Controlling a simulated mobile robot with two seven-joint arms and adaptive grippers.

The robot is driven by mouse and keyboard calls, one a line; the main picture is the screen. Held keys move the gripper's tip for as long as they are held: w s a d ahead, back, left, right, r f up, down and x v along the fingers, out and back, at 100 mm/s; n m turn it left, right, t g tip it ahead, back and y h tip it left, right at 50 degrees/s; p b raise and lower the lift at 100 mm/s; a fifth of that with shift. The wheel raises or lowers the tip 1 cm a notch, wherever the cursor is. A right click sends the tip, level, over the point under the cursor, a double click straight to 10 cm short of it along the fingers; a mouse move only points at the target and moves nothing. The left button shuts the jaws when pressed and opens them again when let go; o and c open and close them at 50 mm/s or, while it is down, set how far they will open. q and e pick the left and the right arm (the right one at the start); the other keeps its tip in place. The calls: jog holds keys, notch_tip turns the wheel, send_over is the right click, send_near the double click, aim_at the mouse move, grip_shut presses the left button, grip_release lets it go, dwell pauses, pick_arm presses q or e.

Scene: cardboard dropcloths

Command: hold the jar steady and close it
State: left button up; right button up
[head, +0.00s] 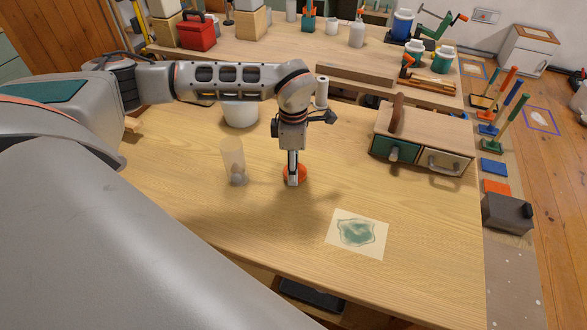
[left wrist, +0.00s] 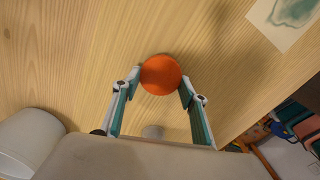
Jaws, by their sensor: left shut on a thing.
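The jar is a clear, open-topped cylinder (head: 232,153) standing upright on the wooden table, with something grey at its bottom. The orange round lid (head: 301,173) is to the right of the jar, apart from it. My left gripper (head: 293,181) points down with its fingers shut on the lid. In the left wrist view the lid (left wrist: 160,75) sits between the fingertips of the left gripper (left wrist: 160,82). I cannot tell whether the lid touches the table. My right gripper is in neither view.
A white bowl (head: 241,114) stands behind the jar. A sheet with a green print (head: 357,233) lies to the front right. A small wooden drawer unit (head: 422,140) stands at the right back. Another bench with tools stands behind.

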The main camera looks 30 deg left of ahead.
pick_arm(q)
notch_tip(320, 180, up, 19)
jog(key=shift+p, duration=0.35)
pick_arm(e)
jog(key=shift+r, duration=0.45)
pick_arm(q)
jog(key=s+d+f+m, duration=0.2)
jog(key=d+f+m, duration=0.1)
jog(key=m, duration=0.9)
jog(key=s+d+f+m, duration=0.1)
jog(key=d+f+m, duration=0.3)
jog(key=m, duration=0.8)
jog(key=shift+s+d, duration=0.3)
jog(key=shift+s, duration=0.1)
